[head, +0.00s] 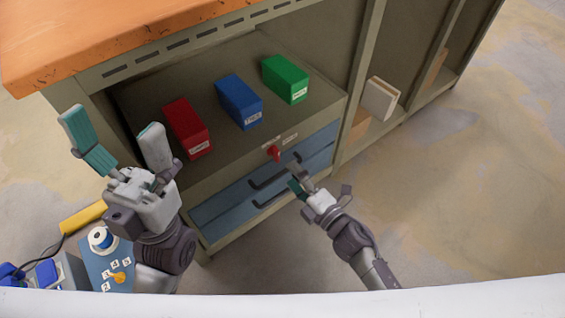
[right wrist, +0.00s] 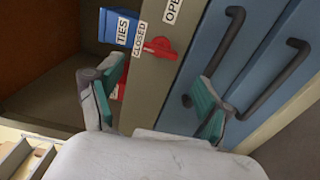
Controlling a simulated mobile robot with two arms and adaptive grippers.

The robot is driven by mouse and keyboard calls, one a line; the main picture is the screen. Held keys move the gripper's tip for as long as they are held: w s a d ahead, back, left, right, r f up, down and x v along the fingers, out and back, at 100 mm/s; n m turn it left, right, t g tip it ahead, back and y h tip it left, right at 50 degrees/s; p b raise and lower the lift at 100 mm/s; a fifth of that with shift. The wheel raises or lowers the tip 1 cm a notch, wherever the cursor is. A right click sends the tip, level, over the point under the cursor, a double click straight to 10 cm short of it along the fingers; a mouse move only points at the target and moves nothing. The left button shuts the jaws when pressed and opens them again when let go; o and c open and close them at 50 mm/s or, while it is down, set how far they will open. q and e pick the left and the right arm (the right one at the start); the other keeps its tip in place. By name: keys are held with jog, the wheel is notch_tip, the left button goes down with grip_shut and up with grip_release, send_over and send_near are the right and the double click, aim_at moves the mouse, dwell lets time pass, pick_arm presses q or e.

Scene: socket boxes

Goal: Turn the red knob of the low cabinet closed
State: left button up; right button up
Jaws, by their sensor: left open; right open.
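The red knob (head: 273,151) is on the front rail of the low cabinet (head: 235,165), above its blue drawers. In the right wrist view the knob (right wrist: 160,48) lies beside a CLOSED label (right wrist: 139,38) and near a partly cut-off OPEN label (right wrist: 173,10). I cannot tell for sure which label it points to. My right gripper (head: 296,178) is open and empty, just in front of the knob and apart from it. The knob shows beyond the gap between its fingers (right wrist: 160,88).
Red (head: 186,128), blue (head: 239,101) and green (head: 286,78) boxes stand on the shelf above the knob. Dark drawer handles (head: 272,188) stick out near my right gripper. A blue board with a tape roll (head: 101,239) lies at lower left. The floor at right is clear.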

jog(key=v, duration=0.5)
jog(key=shift+s+d, duration=0.15)
jog(key=shift+s, duration=0.05)
